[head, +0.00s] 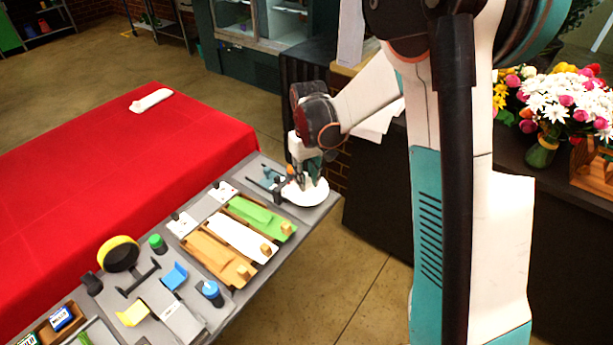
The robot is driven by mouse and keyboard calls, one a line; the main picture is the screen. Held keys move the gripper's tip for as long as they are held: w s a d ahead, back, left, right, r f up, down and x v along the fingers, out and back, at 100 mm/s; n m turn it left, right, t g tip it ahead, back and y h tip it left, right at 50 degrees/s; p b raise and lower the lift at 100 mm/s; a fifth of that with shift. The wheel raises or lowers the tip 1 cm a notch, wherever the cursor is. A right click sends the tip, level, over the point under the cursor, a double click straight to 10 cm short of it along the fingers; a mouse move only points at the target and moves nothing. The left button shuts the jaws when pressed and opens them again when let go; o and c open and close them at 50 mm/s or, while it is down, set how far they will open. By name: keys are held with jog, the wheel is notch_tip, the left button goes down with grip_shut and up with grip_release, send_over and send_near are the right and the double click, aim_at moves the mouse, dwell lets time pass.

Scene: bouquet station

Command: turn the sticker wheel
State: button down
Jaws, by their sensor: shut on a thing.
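The sticker wheel appears to be the white round disc (314,195) lying flat at the far right corner of the grey worktop. My gripper (303,181) reaches down over it from above and is shut on a part of it near the middle of the disc. The fingers and the arm cover that part, so the exact grip is too small to make out. A small orange spot shows beside the fingers.
A yellow ring (119,254) stands farther left. A red-covered table (110,180) adjoins the worktop (320,212). Flowers (560,100) stand at right.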

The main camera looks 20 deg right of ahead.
jog(key=shift+m, duration=1.6)
jog(key=c, duration=1.3)
grip_release()
